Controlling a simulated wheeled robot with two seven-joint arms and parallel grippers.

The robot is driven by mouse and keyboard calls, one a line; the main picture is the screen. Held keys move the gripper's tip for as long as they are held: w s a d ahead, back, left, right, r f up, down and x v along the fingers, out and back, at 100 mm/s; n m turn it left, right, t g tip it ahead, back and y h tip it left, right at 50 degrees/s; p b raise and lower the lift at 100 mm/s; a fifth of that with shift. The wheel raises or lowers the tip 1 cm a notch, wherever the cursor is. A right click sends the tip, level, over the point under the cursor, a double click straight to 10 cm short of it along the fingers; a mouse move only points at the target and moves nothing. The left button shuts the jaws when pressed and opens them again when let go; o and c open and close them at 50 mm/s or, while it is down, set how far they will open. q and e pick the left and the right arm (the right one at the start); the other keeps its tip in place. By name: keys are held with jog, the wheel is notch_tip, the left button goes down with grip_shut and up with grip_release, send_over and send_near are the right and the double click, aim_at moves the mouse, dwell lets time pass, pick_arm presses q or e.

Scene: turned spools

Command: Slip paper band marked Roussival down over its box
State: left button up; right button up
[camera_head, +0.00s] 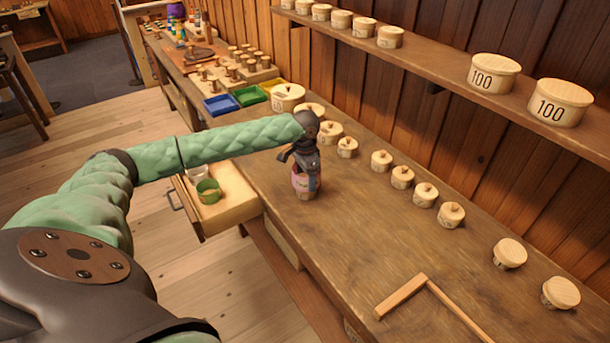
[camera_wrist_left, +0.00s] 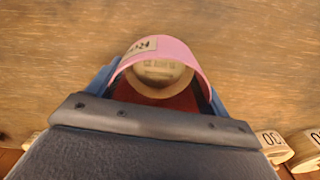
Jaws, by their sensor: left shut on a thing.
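My left gripper (camera_head: 306,172) points down over the bench and is shut on a pink paper band (camera_head: 299,183). In the left wrist view the band (camera_wrist_left: 180,45) arches between the blue fingers, with a pale label of partly readable dark letters. A round pale wooden box (camera_wrist_left: 158,75) with small print on its top shows inside the band's curve. In the head view a bit of the box (camera_head: 306,196) shows below the band. I cannot tell how far the band is down around the box. My right gripper is not in view.
A row of small lidded round boxes (camera_head: 402,176) runs along the wall side of the bench (camera_head: 350,240). A wooden angle piece (camera_head: 425,282) lies at the front. An open drawer (camera_head: 232,205) holds a green ring. Large boxes marked 100 (camera_head: 495,73) stand on the shelf.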

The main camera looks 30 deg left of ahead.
pick_arm(q)
jog(key=shift+f+p, duration=0.65)
jog(key=shift+f, duration=0.5)
dwell(0.9)
jog(key=shift+f+p, duration=0.2)
jog(key=shift+p, duration=0.3)
dwell(0.5)
jog(key=o, duration=1)
jog(key=shift+r+p, duration=0.75)
jog(key=shift+p, duration=0.2)
jog(key=shift+r, duration=0.1)
jog(key=shift+r+p, duration=3.4)
